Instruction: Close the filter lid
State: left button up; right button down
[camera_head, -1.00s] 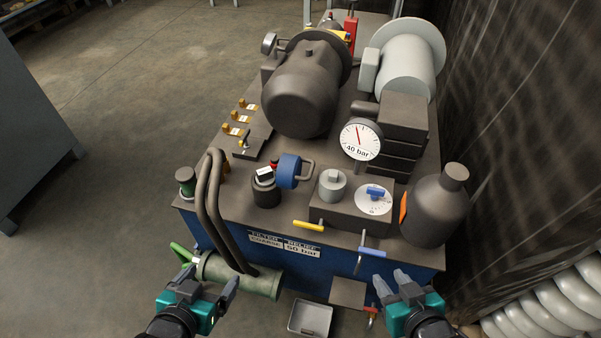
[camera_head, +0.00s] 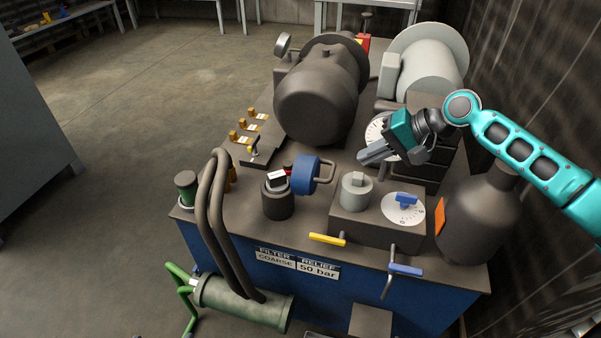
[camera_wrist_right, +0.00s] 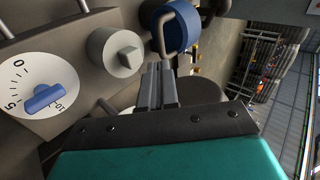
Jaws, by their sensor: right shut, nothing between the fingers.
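The filter lid (camera_head: 304,176) is a blue disc with a grey loop handle on its right side. It stands tilted up on edge, open, beside the dark round filter housing (camera_head: 278,203). A white block shows in the mouth of the housing. My right gripper (camera_head: 362,158) is shut and empty, above the machine top to the right of the lid, apart from it. In the right wrist view the lid (camera_wrist_right: 178,35) and its handle appear just beyond my fingertips (camera_wrist_right: 158,70). My left gripper is out of view.
A grey knob block (camera_head: 357,191) and a dial with a blue knob (camera_head: 403,207) lie right of the lid. A dark motor (camera_head: 318,103) and a gauge (camera_head: 377,132) stand behind. Two dark hoses (camera_head: 213,215) rise at left. Yellow (camera_head: 327,239) and blue levers project in front.

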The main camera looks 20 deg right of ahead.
jog(key=shift+w+r, duration=0.35)
jog(key=shift+r, duration=0.25)
jog(key=shift+w+a+r, duration=0.1)
jog(key=shift+w+r, duration=0.05)
jog(key=shift+r, duration=0.05)
jog(key=shift+w+a+f+b, duration=0.2)
jog(key=shift+a+b, duration=0.05)
jog(key=shift+b, duration=0.05)
jog(key=b, duration=0.2)
send_near(318, 170)
jog(key=x, duration=0.4)
jog(key=shift+w+a+f, duration=0.1)
jog(key=shift+a+f, duration=0.15)
jog(key=shift+w+a+f, duration=0.2)
jog(key=shift+a+f, duration=0.05)
jog(key=shift+a, duration=0.05)
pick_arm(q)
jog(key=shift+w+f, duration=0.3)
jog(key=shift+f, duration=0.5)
